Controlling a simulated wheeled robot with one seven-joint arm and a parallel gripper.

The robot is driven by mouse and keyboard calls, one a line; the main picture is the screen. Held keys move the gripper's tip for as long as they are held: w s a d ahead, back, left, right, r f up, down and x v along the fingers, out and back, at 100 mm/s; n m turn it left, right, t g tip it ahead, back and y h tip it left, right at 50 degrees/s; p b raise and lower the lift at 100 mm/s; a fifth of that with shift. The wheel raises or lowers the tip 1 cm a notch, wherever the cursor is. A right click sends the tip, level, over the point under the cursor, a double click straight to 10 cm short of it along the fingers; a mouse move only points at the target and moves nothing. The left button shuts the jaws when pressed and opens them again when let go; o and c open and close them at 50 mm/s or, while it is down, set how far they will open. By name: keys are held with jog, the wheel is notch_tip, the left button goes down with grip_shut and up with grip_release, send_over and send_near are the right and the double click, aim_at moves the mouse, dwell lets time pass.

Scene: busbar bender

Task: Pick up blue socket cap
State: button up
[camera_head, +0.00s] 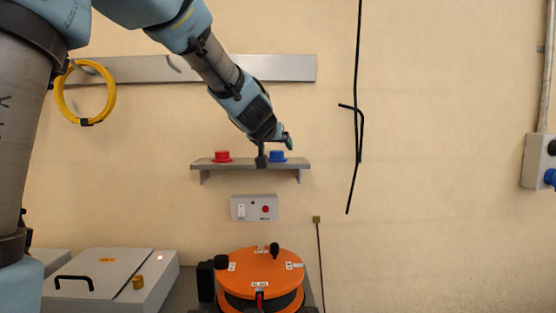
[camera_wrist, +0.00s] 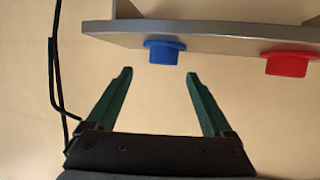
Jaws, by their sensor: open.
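The blue socket cap (camera_head: 277,156) sits on the small grey wall shelf (camera_head: 205,165), right of the red cap. In the wrist view the blue cap (camera_wrist: 164,51) appears near the shelf edge (camera_wrist: 120,40), ahead of and between the two green fingertips. My gripper (camera_wrist: 158,73) is open and empty, with its fingers apart from the cap. In the head view my gripper (camera_head: 274,150) is at the shelf, close to the blue cap, and partly covers the view of the shelf.
A red cap (camera_head: 222,156) sits on the same shelf, left of the blue one. A switch box (camera_head: 254,208) is on the wall below. An orange round machine (camera_head: 262,274) stands lower. A black cable (camera_head: 357,90) hangs on the wall to the right.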

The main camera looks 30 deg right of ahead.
aim_at(277, 151)
jog(key=x, duration=0.5)
jog(key=shift+w+a+f+b, duration=0.1)
jog(key=shift+w+f+b, duration=0.2)
jog(key=shift+f, duration=0.2)
grip_shut()
jog(key=shift+r, duration=0.1)
dwell(0.3)
notch_tip(277, 151, up, 10)
jog(key=p, duration=0.7)
jog(key=shift+p, duration=0.3)
jog(key=shift+s+a, duration=0.1)
